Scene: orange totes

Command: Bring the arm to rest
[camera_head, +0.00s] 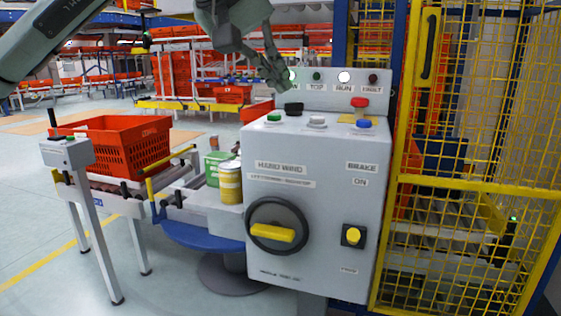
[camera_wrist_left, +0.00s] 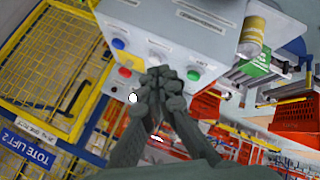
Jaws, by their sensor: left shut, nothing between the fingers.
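My left arm comes in from the upper left in the head view. My left gripper (camera_head: 277,76) is shut and empty, above the back left part of the grey control cabinet (camera_head: 320,150), near its black button (camera_head: 293,108). In the left wrist view the shut fingers (camera_wrist_left: 160,82) lie in front of the cabinet's button panel and hide part of it. A green button (camera_head: 274,116), a red button (camera_head: 359,102) and a blue button (camera_head: 363,123) show on the cabinet top. I cannot tell whether the fingertips touch the cabinet. My right gripper is not in view.
The cabinet front carries a black ring with a yellow handle (camera_head: 273,232) and a yellow knob (camera_head: 353,235). A yellow mesh fence (camera_head: 470,185) stands at the right. An orange tote (camera_head: 120,145) sits on a conveyor at the left, with a yellow can (camera_head: 231,182) beside the cabinet.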

